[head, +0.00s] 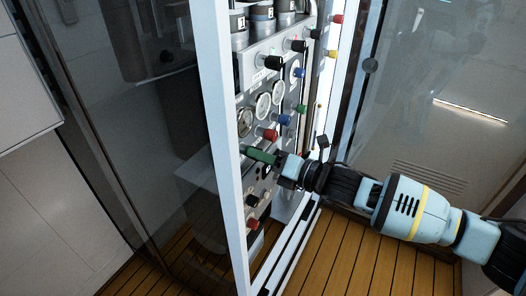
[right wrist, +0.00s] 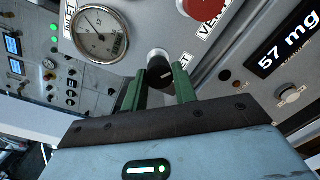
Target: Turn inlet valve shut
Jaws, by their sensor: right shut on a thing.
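My right gripper (head: 260,156) reaches in from the right to the front of the instrument panel (head: 290,95). In the right wrist view its two green fingers (right wrist: 160,88) are shut on a black valve knob (right wrist: 159,72), one finger on each side. A label beside the knob is partly covered; only its last letters, "ET", show. In the head view the held knob is hidden by the fingers. My left gripper is in neither view.
A round gauge (right wrist: 99,33) marked INLET and a red knob (right wrist: 200,5) marked VENT sit close to the gripper. A display (right wrist: 288,40) reads 57 mg. Coloured knobs crowd the panel, and a pale frame post (head: 228,140) stands at its left. Wooden floor (head: 350,250) lies below.

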